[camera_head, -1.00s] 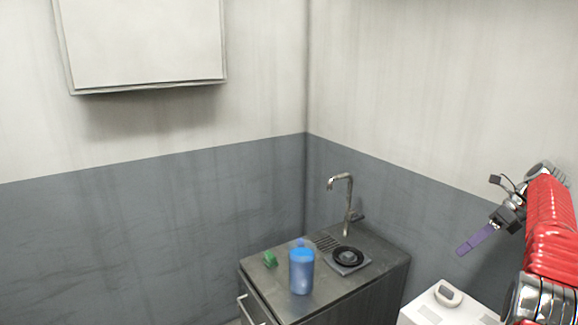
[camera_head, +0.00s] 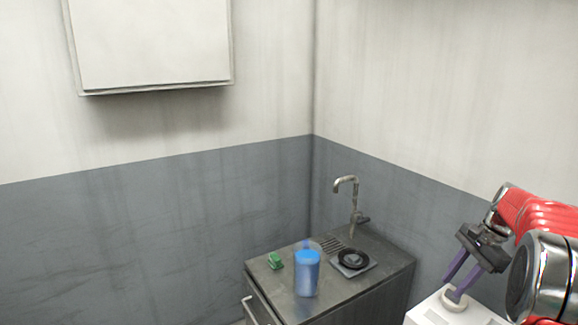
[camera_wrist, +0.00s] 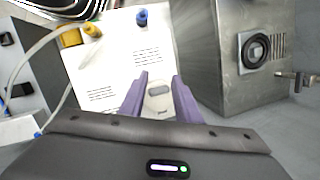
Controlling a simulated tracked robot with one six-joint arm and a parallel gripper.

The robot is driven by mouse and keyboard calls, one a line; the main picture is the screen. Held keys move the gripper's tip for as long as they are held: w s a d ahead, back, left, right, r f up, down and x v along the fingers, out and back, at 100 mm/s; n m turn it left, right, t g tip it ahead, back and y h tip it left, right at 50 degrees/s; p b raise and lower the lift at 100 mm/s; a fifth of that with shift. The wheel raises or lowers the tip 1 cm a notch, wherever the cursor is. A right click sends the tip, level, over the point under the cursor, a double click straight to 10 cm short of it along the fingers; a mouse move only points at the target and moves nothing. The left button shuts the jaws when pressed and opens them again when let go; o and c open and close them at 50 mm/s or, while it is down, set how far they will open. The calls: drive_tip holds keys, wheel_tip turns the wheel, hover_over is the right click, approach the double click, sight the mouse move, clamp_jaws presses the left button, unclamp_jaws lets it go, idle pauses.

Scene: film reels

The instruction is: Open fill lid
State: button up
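The fill lid (camera_head: 454,301) is a pale round cap with a raised grip on top of a white box (camera_head: 425,312). In the wrist view the lid (camera_wrist: 158,90) is a small pale grey shape between my two purple fingers. My gripper (camera_head: 453,289) is over the lid, pointing down at it, with its fingertips close to the grip. In the wrist view my gripper (camera_wrist: 160,78) is open, one finger on each side of the lid. I cannot tell whether either finger touches it. The lid appears seated on the box.
A metal sink counter (camera_head: 283,290) stands left of the box, with a tap (camera_head: 354,205), a black round drain (camera_head: 352,258), a blue container (camera_head: 307,273) and a green item (camera_head: 275,261). Yellow (camera_wrist: 91,30) and blue (camera_wrist: 142,17) fittings stand on the box.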

drive_tip(key=s+a+r+n+t+h, duration=0.1)
drive_tip(key=s+a+r+n+t, duration=0.1)
drive_tip(key=s+a+n, duration=0.6)
drive_tip(key=s+a+r+n+t+h, duration=0.2)
drive_tip(key=s+a+r+n, duration=0.2)
drive_tip(key=s+a, duration=1.6)
drive_tip(key=n, duration=0.3)
drive_tip(key=shift+a+r+n, duration=0.35)
drive_tip(key=shift+a+n, duration=0.05)
